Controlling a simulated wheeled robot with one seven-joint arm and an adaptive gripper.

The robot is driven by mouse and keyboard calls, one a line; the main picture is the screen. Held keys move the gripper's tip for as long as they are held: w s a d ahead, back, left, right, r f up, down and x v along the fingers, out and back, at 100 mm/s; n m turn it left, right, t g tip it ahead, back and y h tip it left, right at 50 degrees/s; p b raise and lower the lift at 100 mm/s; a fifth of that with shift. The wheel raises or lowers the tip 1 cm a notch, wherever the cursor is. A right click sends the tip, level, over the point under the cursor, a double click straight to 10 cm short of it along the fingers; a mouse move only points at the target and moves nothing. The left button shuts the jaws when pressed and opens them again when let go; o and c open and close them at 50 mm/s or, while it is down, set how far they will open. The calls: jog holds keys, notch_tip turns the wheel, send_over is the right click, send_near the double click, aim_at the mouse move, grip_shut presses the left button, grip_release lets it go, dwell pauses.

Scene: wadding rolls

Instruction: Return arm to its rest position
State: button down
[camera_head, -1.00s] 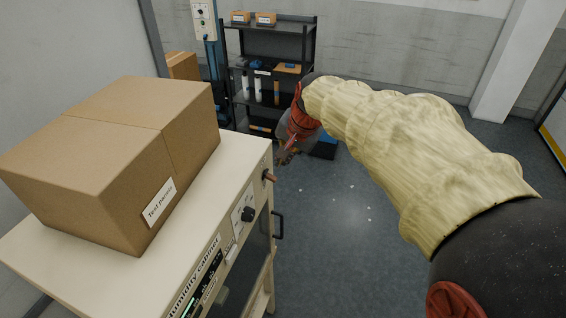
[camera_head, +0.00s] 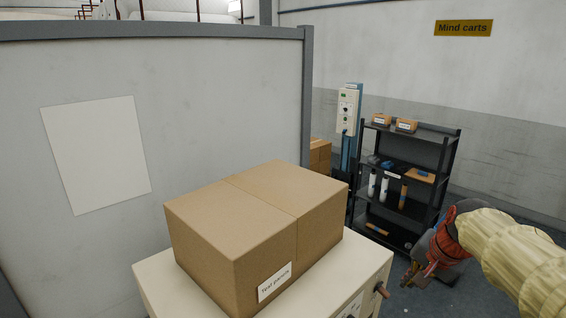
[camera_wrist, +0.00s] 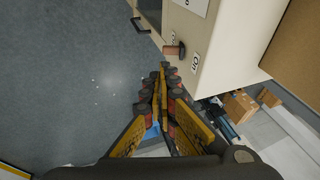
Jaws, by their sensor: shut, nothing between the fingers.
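My gripper (camera_head: 418,277) is at the lower right of the head view, at the end of my arm in its cream padded sleeve. It is beside the right side of the cream cabinet (camera_head: 157,284), apart from it as far as I can tell. In the wrist view, my gripper (camera_wrist: 163,72) has its yellow and black fingers together, with nothing between them. The cabinet (camera_wrist: 232,38) shows just beyond the fingertips, with a copper-coloured knob (camera_wrist: 174,51) close to them. Most of my arm is outside the head view.
A cardboard box labelled "Test panels" (camera_head: 240,230) stands on the cabinet. A black shelf rack (camera_head: 449,150) with small boxes and tubes stands behind my gripper. A grey partition (camera_head: 215,110) is at the left. The grey floor (camera_wrist: 75,75) left of the cabinet is open.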

jog(key=s+a+f+n+b, duration=0.5)
jog(key=s+a+f+b, duration=0.2)
jog(key=s+f+b, duration=0.3)
jog(key=s+a+f+n+b, duration=0.5)
jog(key=s+a+f+b, duration=0.3)
jog(key=f, duration=0.5)
jog(key=shift+s+f+t+b, duration=0.3)
jog(key=shift+s+b, duration=0.7)
jog(key=shift+b, duration=0.85)
